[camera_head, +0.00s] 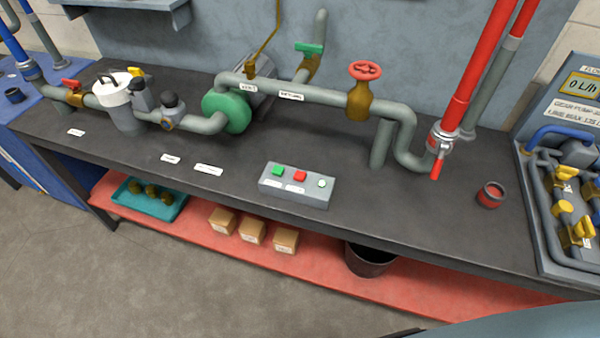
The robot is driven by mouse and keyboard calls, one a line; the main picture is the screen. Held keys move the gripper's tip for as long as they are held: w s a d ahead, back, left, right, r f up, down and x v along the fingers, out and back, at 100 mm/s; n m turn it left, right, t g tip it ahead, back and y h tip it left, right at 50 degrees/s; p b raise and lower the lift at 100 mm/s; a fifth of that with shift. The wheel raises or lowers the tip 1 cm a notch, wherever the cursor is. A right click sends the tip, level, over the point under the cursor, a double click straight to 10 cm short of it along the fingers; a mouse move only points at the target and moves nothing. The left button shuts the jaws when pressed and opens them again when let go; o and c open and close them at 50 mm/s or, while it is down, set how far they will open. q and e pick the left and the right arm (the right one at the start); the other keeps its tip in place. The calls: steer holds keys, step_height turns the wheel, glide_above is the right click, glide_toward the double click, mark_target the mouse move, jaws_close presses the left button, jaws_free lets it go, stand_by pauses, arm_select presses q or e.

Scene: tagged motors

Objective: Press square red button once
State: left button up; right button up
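The square red button (300,175) sits in the middle of a grey control box (310,199) on the dark workbench. A green square button (278,171) is to its left and a round whitish button (322,183) to its right. White labels lie below the buttons on the box, too small to read. Neither gripper shows in the head view, and nothing covers the box.
The dark workbench (240,150) carries grey piping with a red valve wheel (366,70) behind the box. A small red-topped pot (490,195) stands to the right. The bench top around the box is clear. Cardboard boxes (252,232) sit on the red lower shelf.

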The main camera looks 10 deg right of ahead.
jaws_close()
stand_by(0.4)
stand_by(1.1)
